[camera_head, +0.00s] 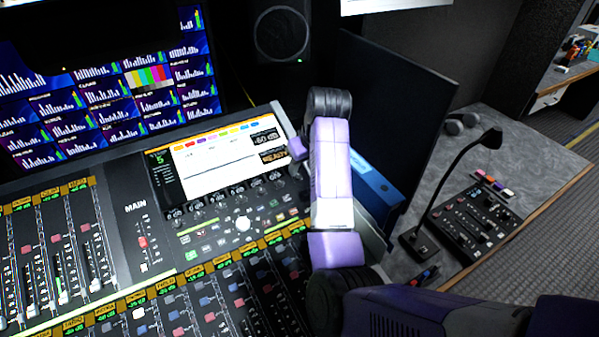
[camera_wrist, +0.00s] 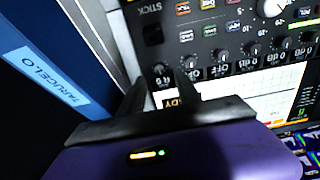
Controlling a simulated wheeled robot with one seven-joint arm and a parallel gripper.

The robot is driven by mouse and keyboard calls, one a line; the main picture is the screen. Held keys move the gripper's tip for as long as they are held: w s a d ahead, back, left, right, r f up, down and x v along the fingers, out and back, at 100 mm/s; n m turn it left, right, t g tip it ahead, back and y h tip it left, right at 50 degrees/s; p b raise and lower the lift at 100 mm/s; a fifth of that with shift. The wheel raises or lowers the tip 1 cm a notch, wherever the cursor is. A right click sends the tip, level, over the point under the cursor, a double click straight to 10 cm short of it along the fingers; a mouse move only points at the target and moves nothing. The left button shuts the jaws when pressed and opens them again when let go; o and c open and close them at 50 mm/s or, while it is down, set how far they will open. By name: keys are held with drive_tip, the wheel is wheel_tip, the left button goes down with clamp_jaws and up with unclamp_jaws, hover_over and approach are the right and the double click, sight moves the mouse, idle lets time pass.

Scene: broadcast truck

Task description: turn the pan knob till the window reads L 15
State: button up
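The mixing console (camera_head: 130,225) carries a row of small black knobs under its lit screen (camera_head: 215,165). No knob's label reads clearly as pan. My gripper (camera_wrist: 160,80) shows in the wrist view, its two black fingers apart over the console, with a small black knob (camera_wrist: 161,69) at the row's end close to the fingertips; I cannot tell whether they touch it. A dark readout window (camera_head: 265,138) beside the screen seems to show a dB value, not L 15. Orange text in another window (camera_head: 274,157) is partly hidden between the fingers in the wrist view. The head view mostly hides my gripper behind my arm.
A blue binder (camera_wrist: 38,70) stands close beside my gripper. A dark panel (camera_head: 395,110) rises behind it. A gooseneck microphone (camera_head: 450,180) and a small control box (camera_head: 480,220) sit on the grey desk at right. A speaker (camera_head: 280,35) stands behind.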

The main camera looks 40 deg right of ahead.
sight(298, 175)
drive_tip(key=shift+x, duration=2.55)
clamp_jaws()
